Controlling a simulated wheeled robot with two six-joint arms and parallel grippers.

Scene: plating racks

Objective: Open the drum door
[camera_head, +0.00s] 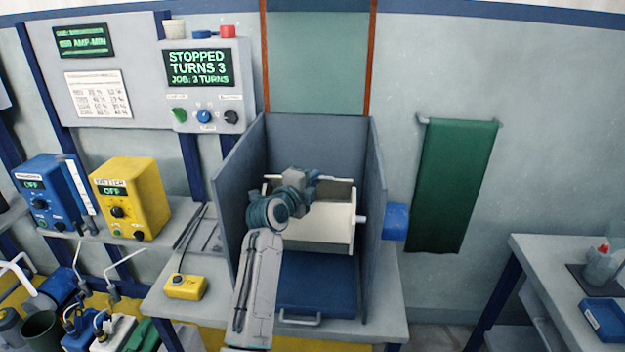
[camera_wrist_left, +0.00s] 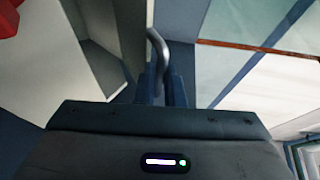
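The drum (camera_head: 322,233) is a cream box hung between the blue-grey side walls of an open-fronted enclosure. A darker area (camera_head: 341,193) shows at its top; I cannot tell whether this is the door or an opening. My left gripper (camera_head: 318,177) reaches over the drum's upper left part, and its wrist hides that part. In the left wrist view, a bent grey metal handle (camera_wrist_left: 157,45) runs down between the dark blue fingers of my left gripper (camera_wrist_left: 164,88), which sit close together on it. My right gripper is not in view.
Enclosure walls (camera_head: 245,185) flank my left arm. A blue tray (camera_head: 318,285) lies below the drum. The control panel (camera_head: 203,85) reads STOPPED, TURNS 3. A blue block (camera_head: 396,222) is outside the right wall. A yellow box (camera_head: 185,287) sits on the bench at left.

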